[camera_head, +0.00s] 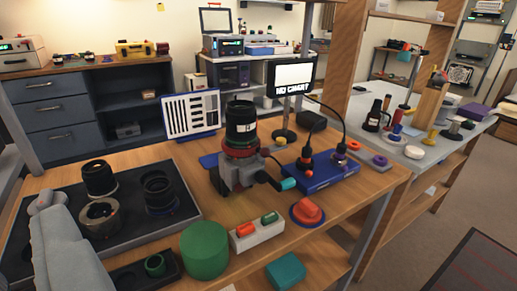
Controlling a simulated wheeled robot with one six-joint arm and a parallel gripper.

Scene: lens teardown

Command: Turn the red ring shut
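A tall black lens (240,118) with a green band stands upright in a grey and red clamp (236,175) near the middle of the workbench. A red ring (240,150) shows around the lens's lower end, just above the clamp. Whether it is turned shut cannot be told from here. A grey part of my gripper or arm shows at the lower left edge, well apart from the lens. Its fingertips cannot be made out, nor whether anything is held.
A dark mat (120,225) at left bears several lens parts. A green cylinder (205,250), a switch box (257,233), a red knob (307,211) and a blue box (322,172) stand around the clamp. A chart panel (191,113) is behind it.

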